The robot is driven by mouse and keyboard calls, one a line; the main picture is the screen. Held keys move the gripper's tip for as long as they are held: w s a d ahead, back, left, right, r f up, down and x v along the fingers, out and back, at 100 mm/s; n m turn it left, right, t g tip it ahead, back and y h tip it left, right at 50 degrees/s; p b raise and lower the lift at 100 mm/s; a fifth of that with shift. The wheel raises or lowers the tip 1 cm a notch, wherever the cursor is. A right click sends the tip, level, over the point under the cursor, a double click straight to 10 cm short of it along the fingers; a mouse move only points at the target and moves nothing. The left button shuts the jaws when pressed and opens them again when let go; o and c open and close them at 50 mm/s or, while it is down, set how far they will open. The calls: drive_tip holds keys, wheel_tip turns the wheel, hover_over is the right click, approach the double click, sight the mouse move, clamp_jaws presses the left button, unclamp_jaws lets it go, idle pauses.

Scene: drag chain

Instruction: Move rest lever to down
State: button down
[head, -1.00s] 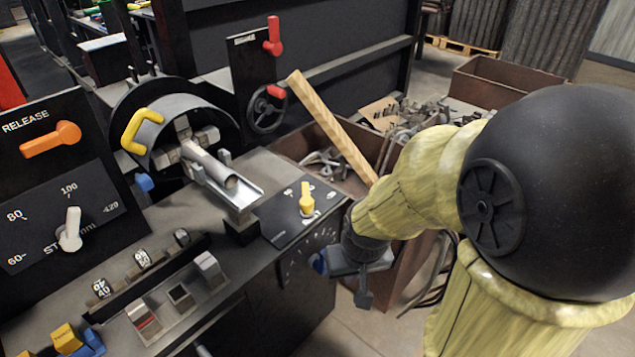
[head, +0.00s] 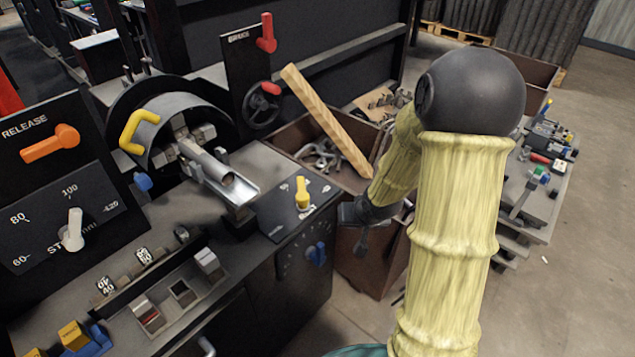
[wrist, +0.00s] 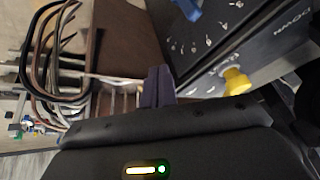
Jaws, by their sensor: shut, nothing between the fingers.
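A yellow lever (head: 302,193) stands on the black top plate of the console's right end. It points up in the head view, and small lettering lies around it. In the wrist view the yellow lever (wrist: 236,81) is at the right, on a plate with a word that reads as DOWN upside down. My gripper (head: 361,244) is to the right of the console, beyond its edge and apart from the lever. Its fingers (wrist: 158,86) are shut with nothing between them.
A blue knob (head: 317,253) sits on the console's side face, close to my gripper. A wooden plank (head: 328,122) leans from a brown scrap bin (head: 285,142) behind my arm. A metal trough (head: 233,188) is left of the lever. A tool cart (head: 540,175) stands at the right.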

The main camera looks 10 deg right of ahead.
sight(302, 194)
drive_tip(key=w+d+m+t+y+p, duration=0.3)
drive_tip(key=w+m+t+y+p, duration=0.2)
drive_tip(key=m+t+y, duration=0.3)
drive_tip(key=shift+w+d+t+y, duration=0.35)
drive_tip(key=shift+w+y, duration=0.2)
drive_tip(key=shift+y, duration=0.65)
drive_tip(key=shift+f, duration=0.1)
drive_tip(key=x, duration=0.9)
drive_tip(key=shift+w+a, duration=0.25)
drive_tip(key=shift+w+a+p, duration=0.15)
drive_tip(key=shift+a+p, duration=0.05)
drive_tip(key=shift+a, duration=0.85)
drive_tip(key=shift+w+a+p, duration=0.2)
drive_tip(key=shift+a, duration=0.85)
